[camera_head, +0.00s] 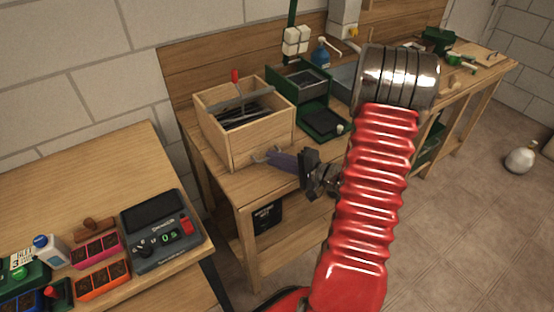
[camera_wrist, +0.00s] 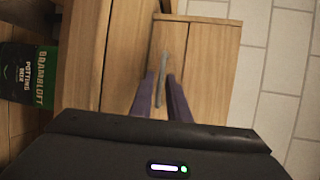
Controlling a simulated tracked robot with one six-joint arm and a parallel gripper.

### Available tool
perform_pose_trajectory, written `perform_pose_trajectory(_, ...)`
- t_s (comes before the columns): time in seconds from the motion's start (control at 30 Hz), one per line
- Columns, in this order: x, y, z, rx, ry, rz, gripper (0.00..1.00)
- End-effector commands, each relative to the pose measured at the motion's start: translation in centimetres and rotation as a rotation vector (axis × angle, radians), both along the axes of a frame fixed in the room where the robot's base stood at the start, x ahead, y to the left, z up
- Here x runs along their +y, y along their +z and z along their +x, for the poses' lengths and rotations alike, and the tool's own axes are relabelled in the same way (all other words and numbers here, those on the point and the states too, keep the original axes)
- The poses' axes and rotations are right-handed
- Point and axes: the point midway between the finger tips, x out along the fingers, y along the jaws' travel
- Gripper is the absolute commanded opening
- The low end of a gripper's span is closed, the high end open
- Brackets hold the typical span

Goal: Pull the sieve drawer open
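A wooden box (camera_head: 247,145) with a dark inside and a red-handled grey bar across its top stands on the workbench at the near end. A small grey bar handle (camera_head: 258,157) shows low on its front. In the wrist view the handle (camera_wrist: 164,62) runs lengthwise on a wooden front panel (camera_wrist: 202,65), which I take as the sieve drawer. My gripper (camera_head: 274,158) has purple fingers reaching to this handle. In the wrist view the fingers (camera_wrist: 161,82) are apart, one on each side of the handle, with gaps visible. Whether the tips touch the panel is unclear.
A potting mix bag (camera_wrist: 27,75) is below the bench. Green trays (camera_head: 322,122) stand right of the box.

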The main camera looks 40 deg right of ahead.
Motion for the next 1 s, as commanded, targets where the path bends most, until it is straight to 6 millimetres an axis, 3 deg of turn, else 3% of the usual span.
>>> perform_pose_trajectory(0.2,0.01,-0.02,-0.01,0.001,0.0,0.0,0.0)
perform_pose_trajectory(1.0,0.05,-0.19,-0.07,0.005,0.0,0.0,0.0)
